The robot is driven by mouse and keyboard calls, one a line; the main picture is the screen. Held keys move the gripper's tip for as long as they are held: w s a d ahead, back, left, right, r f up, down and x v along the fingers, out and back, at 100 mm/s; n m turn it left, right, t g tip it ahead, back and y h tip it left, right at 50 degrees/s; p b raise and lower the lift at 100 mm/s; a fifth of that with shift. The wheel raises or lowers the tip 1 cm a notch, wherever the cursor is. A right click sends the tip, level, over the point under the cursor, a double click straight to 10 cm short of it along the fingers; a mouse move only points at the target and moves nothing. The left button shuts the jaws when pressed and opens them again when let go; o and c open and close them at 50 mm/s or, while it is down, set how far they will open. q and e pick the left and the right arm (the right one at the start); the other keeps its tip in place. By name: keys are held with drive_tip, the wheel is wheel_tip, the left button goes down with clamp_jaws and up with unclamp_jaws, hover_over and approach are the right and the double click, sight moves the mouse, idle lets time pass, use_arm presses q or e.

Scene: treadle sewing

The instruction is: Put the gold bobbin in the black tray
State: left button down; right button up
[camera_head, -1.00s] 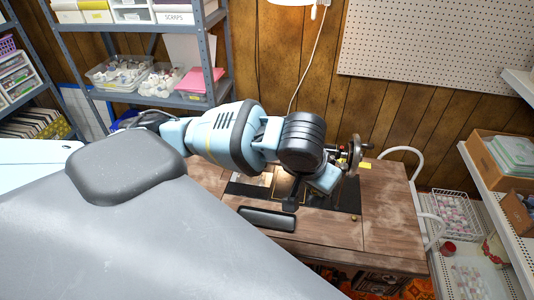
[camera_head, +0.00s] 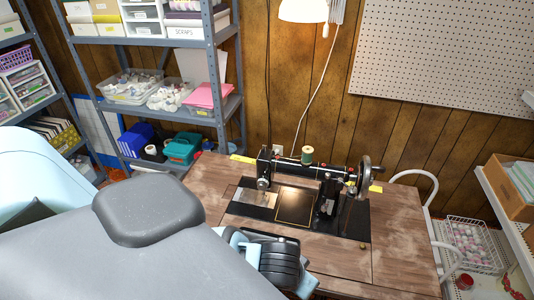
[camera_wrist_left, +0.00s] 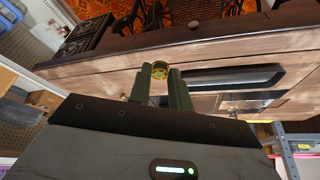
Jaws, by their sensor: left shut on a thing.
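The gold bobbin (camera_wrist_left: 159,69) is pinched between the two fingertips of my left gripper (camera_wrist_left: 159,74) in the left wrist view. The black tray (camera_wrist_left: 235,76) is a long, shallow dark tray on the wooden table, to the right of the bobbin in that view, and they are apart. In the head view part of my left arm (camera_head: 280,262) is low in the picture, over the table's front, and covers most of the tray. The fingertips and bobbin are hidden there. My right gripper is not in view.
The black sewing machine (camera_head: 320,172) stands on the wooden table (camera_head: 400,240), with a green spool (camera_head: 307,155) on top and a handwheel at its right. A small gold-coloured round piece (camera_head: 363,245) is on the table. Storage shelves (camera_head: 150,105) stand at the left.

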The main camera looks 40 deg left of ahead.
use_arm(q)
drive_tip(key=w+a, duration=0.1)
drive_tip(key=a, duration=0.3)
drive_tip(key=w+a+f, duration=0.1)
drive_tip(key=w+a, duration=0.1)
drive_tip(key=a, duration=0.3)
drive_tip(key=w+a, duration=0.1)
drive_tip(key=a, duration=0.4)
drive_tip(key=shift+w+a+f, duration=0.15)
drive_tip(key=shift+a, duration=0.05)
drive_tip(key=shift+w+a+f, duration=0.1)
drive_tip(key=shift+a+f, duration=0.1)
drive_tip(key=shift+f, duration=1.6)
drive_tip(key=c, duration=1.6)
unclamp_jaws()
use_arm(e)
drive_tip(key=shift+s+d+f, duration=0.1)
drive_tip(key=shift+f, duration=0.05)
use_arm(q)
drive_tip(key=shift+o, duration=0.2)
drive_tip(key=shift+r, duration=0.1)
